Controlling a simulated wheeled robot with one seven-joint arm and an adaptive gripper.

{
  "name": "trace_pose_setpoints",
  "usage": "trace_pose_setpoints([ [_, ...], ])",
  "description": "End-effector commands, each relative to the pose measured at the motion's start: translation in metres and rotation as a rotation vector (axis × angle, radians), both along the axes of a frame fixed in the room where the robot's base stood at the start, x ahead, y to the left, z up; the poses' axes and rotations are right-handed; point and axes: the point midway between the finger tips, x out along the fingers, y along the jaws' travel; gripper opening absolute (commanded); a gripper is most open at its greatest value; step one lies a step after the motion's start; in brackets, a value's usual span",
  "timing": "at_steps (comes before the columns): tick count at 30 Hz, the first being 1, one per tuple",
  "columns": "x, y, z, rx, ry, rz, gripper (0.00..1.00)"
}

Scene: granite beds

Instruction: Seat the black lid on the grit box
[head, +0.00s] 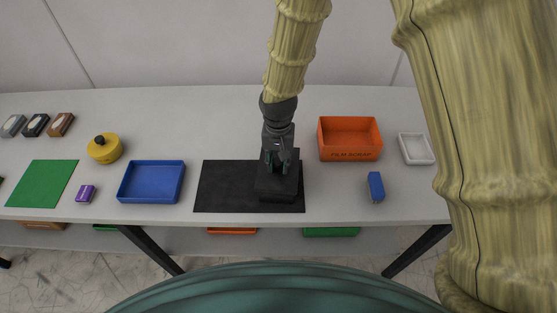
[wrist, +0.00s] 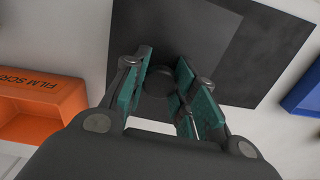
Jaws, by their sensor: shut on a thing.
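My gripper (head: 278,163) points down over the right part of a black mat (head: 225,187). It is shut on the knob of the black lid (head: 280,187), a dark square piece below the fingers. In the wrist view my gripper (wrist: 165,92) has its teal finger pads on either side of the round dark knob, with the lid (wrist: 205,38) spreading out beyond it. The lid looks roughly level. A grit box cannot be made out apart from the dark shape under my gripper; black on black hides whether the lid touches anything below.
An orange bin (head: 349,156) marked FILM SCRAP, a white tray (head: 430,149) and a blue block (head: 376,187) stand to the right.

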Motion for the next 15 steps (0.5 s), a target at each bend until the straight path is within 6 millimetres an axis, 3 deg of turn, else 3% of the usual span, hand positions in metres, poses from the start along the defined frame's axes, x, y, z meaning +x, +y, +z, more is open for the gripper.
trace_pose_setpoints([
  [15,0.0,0.0,-0.0054,0.0,0.0,0.0,0.03],
])
